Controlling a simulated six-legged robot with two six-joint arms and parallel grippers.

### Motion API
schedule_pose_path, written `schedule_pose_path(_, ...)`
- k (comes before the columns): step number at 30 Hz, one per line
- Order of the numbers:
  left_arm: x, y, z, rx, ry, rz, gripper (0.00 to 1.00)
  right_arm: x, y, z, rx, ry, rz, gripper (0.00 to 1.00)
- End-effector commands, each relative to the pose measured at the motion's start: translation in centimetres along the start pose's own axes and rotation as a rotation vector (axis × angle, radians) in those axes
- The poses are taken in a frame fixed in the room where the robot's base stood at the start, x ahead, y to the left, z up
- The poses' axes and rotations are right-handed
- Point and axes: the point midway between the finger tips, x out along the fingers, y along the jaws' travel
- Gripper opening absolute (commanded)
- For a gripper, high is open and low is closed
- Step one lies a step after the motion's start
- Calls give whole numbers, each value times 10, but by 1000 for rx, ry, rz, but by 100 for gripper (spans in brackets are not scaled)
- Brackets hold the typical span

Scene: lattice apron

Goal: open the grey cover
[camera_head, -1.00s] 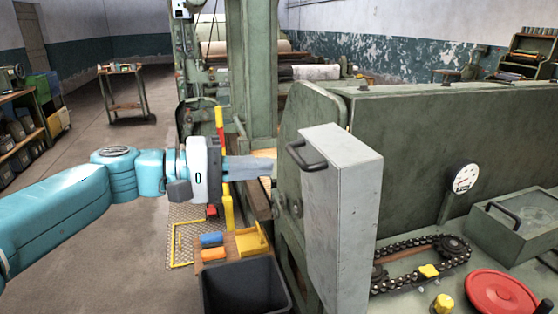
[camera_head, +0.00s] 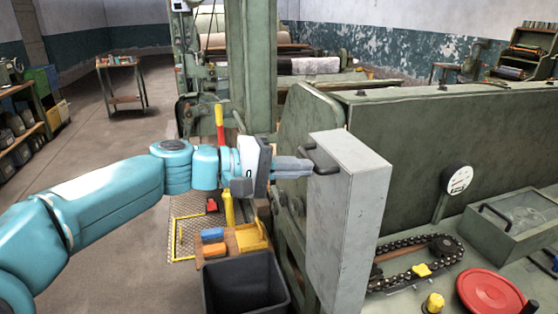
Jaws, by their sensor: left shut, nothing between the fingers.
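The grey cover (camera_head: 338,225) is a tall, narrow, pale grey box standing out from the green machine, right of centre. Its dark bar handle (camera_head: 325,161) is on the upper left part, facing my left arm. My left gripper (camera_head: 312,168) reaches in from the left with its fingers shut and nothing between them. The fingertips are right at the handle and overlap it in the picture. I cannot tell whether they touch it or sit behind it. My right gripper is not in view.
A chain on sprockets (camera_head: 415,262), a red disc (camera_head: 490,294) and a yellow knob (camera_head: 434,302) lie right of the cover. A dial (camera_head: 457,179) stands behind them. A dark bin (camera_head: 245,284) and a small tray of blocks (camera_head: 217,247) are below my left gripper. Floor farther left is open.

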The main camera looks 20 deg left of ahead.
Motion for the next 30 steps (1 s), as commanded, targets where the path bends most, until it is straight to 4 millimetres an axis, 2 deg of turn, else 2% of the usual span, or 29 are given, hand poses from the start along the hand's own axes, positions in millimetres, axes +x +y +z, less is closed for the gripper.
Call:
schedule_pose_path(1,9,19,1,-2,-6,-22,0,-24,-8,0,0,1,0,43)
schedule_pose_path(6,37,30,0,-2,-4,-91,0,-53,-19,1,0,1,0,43)
schedule_pose_path(9,48,33,0,-1,-3,-116,0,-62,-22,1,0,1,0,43)
schedule_pose_path(15,56,30,0,0,0,-135,0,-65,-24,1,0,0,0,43)
schedule_pose_path(30,53,32,0,0,1,-133,0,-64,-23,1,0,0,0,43)
